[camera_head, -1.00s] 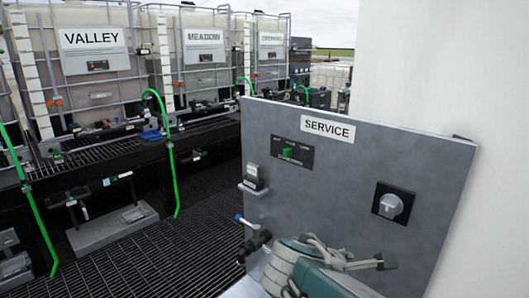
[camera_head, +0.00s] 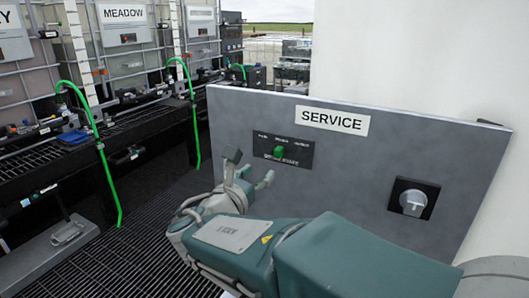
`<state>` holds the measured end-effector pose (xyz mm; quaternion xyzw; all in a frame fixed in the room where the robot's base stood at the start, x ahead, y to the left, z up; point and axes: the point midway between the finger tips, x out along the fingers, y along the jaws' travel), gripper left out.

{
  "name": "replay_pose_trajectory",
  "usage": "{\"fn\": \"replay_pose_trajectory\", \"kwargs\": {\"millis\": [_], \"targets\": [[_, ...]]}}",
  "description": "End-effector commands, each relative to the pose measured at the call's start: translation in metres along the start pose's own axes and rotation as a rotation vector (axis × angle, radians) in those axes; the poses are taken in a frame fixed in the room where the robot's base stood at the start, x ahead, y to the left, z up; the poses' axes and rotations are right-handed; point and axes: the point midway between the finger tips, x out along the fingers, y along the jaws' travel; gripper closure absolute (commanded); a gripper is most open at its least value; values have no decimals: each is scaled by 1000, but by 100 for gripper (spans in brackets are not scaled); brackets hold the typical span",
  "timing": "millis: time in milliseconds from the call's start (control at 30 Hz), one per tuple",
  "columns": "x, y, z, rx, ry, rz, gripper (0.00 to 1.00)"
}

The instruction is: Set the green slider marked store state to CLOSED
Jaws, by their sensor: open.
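The green slider (camera_head: 279,152) sits near the middle of a small black plate (camera_head: 301,153) on the grey SERVICE panel (camera_head: 350,165). Small white words run above the slider and a label below it; both are too blurred to read surely. My gripper (camera_head: 249,167) is open and empty, in front of the panel, below and left of the slider. I see no contact between its fingers and the slider. My arm covers the panel's lower left part.
A grey rotary knob (camera_head: 412,202) on a black square is at the panel's right. A white wall (camera_head: 420,55) stands behind the panel. Racks with tanks, valves and green hoses (camera_head: 110,180) stand at the left. Dark grating floor (camera_head: 145,240) lies between.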

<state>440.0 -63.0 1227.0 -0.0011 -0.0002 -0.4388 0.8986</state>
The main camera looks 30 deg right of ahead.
Motion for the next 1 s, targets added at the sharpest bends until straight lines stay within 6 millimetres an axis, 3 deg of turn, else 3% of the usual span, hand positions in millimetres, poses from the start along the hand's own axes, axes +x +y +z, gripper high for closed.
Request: {"fn": "replay_pose_trajectory", "kwargs": {"millis": [500, 700, 933, 1000], "targets": [[83, 3, -1, -2, -1, -2, 40], [96, 2, 0, -1, -1, 0, 40], [95, 3, 0, -1, -1, 1, 40], [95, 3, 0, -1, -1, 1, 71]]}}
